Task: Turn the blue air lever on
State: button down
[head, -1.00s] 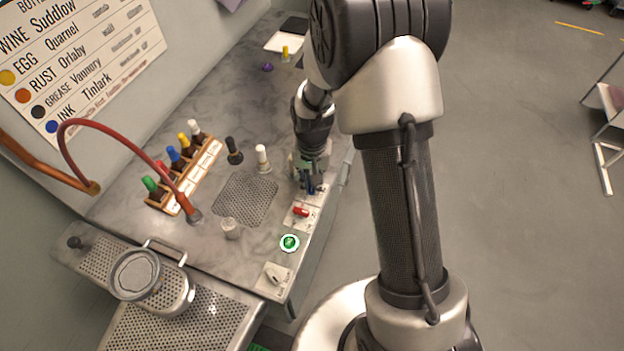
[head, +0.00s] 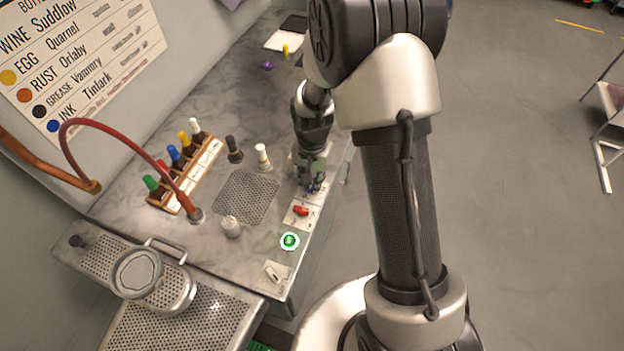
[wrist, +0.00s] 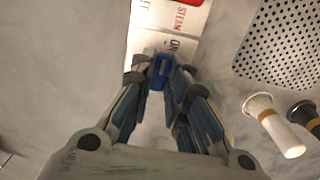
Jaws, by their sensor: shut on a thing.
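The blue air lever (wrist: 160,72) shows in the wrist view between the fingertips of my gripper (wrist: 162,78). The fingers are closed around it and touch it from both sides. The lever sits on a white label plate (wrist: 150,45), partly hidden by the fingers. In the head view my gripper (head: 312,185) is over the counter's right edge, and the lever is mostly hidden beneath it. The red lever (head: 301,211) lies just in front of it on its own white plate, marked STEAM in the wrist view.
A lit green button (head: 289,241) and a switch plate (head: 276,273) sit nearer along the counter (head: 262,225) edge. White-topped (head: 262,157) and black-topped (head: 234,149) bottles stand left of my gripper, near a perforated plate (head: 246,197). A bottle rack (head: 203,166) stands farther left.

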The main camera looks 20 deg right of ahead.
jog(key=c, duration=1.6)
grip_release()
jog(key=shift+o, duration=0.2)
jog(key=shift+r, duration=0.1)
notch_tip(320, 180, up, 12)
jog(key=s+r+n+t, duration=0.2)
jog(key=s+r+n, duration=0.1)
jog(key=s+r, duration=0.65)
jog(key=s+r+n+t, duration=0.2)
jog(key=s+r+n, duration=0.2)
jog(key=s, duration=0.8)
notch_tip(320, 180, up, 3)
jog(key=shift+s+d+f+t, duration=0.2)
jog(key=shift+d+t, duration=0.1)
jog(key=shift+d, duration=0.05)
